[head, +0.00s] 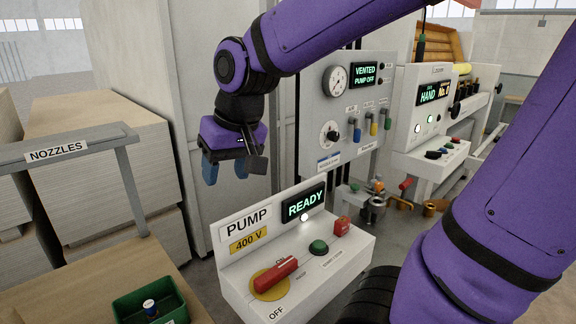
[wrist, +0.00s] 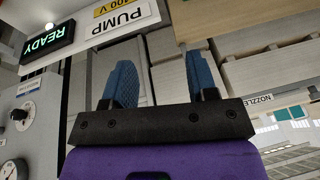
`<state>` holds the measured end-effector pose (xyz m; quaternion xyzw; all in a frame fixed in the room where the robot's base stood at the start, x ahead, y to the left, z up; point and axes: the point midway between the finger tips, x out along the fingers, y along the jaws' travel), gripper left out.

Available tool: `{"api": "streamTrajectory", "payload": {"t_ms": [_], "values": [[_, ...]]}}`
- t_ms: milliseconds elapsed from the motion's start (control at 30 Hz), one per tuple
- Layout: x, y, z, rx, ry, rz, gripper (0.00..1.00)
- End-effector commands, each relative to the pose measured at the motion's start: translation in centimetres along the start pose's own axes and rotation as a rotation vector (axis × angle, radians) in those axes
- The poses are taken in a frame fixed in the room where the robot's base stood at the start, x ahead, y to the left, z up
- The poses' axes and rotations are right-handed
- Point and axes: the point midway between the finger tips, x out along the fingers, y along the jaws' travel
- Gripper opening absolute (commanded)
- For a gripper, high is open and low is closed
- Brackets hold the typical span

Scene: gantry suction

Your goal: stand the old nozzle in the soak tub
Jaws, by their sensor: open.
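My gripper (head: 226,170) hangs above and behind the pump box in the head view. Its blue fingers are apart and empty, and both also show apart in the wrist view (wrist: 162,82). A green open tub (head: 122,308) sits on the wooden bench at the lower left, well below and left of my gripper. A small white piece with a dark blue top (head: 150,306) stands upright in the tub. I cannot tell whether this piece is the old nozzle. No label that names the soak tub is readable.
The pump box (head: 240,262) with a red handle stands front centre, its screen reading READY. A grey NOZZLES rail (head: 95,145) rises at left over the bench (head: 60,300). A gauge panel (head: 312,85) reads VENTED, PUMP OFF. Stacked boards (head: 95,125) stand behind.

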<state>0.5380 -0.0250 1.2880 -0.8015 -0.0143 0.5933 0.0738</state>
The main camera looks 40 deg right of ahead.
Motion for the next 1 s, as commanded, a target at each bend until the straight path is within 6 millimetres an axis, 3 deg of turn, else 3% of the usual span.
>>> {"api": "streamTrajectory", "payload": {"t_ms": [200,400,600,1000], "values": [[-4.2,2.8,4.7,-0.055,0.095,0.038,0.53],[-5.9,4.2,7.9,-0.093,0.149,0.081,0.53],[-6.4,4.7,9.1,-0.108,0.165,0.1,0.53],[-6.4,4.7,9.1,-0.109,0.165,0.1,0.53]]}}
